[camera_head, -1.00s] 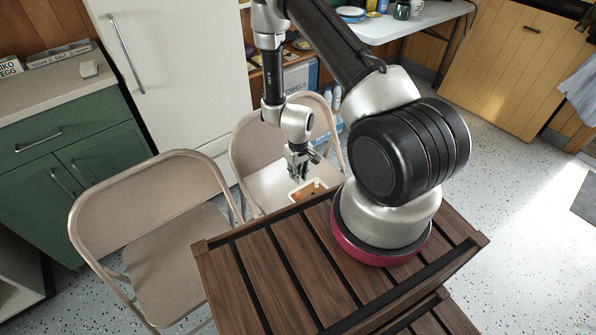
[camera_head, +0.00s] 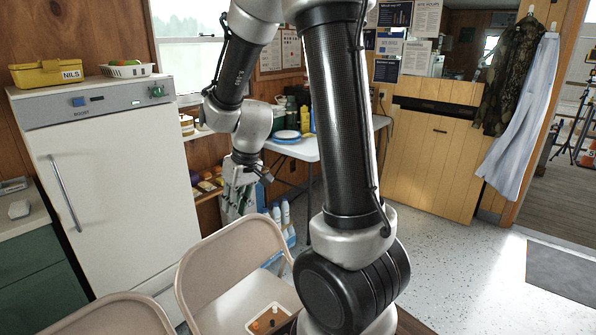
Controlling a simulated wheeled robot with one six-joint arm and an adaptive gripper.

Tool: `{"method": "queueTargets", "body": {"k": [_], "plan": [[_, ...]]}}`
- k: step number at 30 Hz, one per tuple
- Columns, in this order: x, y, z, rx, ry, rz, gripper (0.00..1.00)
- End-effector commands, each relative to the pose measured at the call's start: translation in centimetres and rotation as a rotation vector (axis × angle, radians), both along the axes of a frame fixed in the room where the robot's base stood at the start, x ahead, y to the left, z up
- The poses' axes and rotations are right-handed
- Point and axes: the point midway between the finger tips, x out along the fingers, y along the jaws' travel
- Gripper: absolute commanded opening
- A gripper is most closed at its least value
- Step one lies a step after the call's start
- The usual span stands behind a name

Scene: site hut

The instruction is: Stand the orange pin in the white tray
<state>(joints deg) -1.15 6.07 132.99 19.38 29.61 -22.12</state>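A small white-rimmed tray (camera_head: 249,325) with a brown inside shows at the bottom edge, by the seat of the beige chair. Small upright pieces stand in it, one of them orange; they are too small to tell whether one is the orange pin. A white basket-like tray (camera_head: 127,70) with a few items in it sits on top of the fridge. My gripper (camera_head: 263,176) hangs well above the small tray, in front of the shelf and table. Its fingers are small and dark, so I cannot tell whether they are open or hold anything.
Beige folding chairs (camera_head: 222,262) stand in front at the left. A white fridge (camera_head: 115,180) stands behind them, with a yellow toolbox (camera_head: 47,74) on top. A white table (camera_head: 305,149) with bottles and plates is at the back. Speckled floor (camera_head: 470,275) is clear at the right.

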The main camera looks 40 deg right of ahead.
Motion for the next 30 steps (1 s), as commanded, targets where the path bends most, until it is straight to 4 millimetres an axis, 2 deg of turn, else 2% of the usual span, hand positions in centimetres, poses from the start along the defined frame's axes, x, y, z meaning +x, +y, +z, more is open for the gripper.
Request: {"method": "queueTargets", "body": {"k": [1, 6, 9, 12, 15, 20, 30], "plan": [[-1.5, -0.3, 2.9, -0.003, -0.027, -0.003, 0.17], [-7.9, -1.7, 9.9, -0.034, -0.072, -0.036, 0.17], [-12.0, -2.7, 12.5, -0.063, -0.098, -0.069, 0.17], [-15.4, -3.7, 14.1, -0.089, -0.12, -0.103, 0.17], [-17.8, -4.5, 14.9, -0.111, -0.135, -0.132, 0.17], [-19.6, -5.0, 15.4, -0.127, -0.145, -0.156, 0.17], [-19.6, -5.1, 15.4, -0.128, -0.145, -0.157, 0.17]]}}
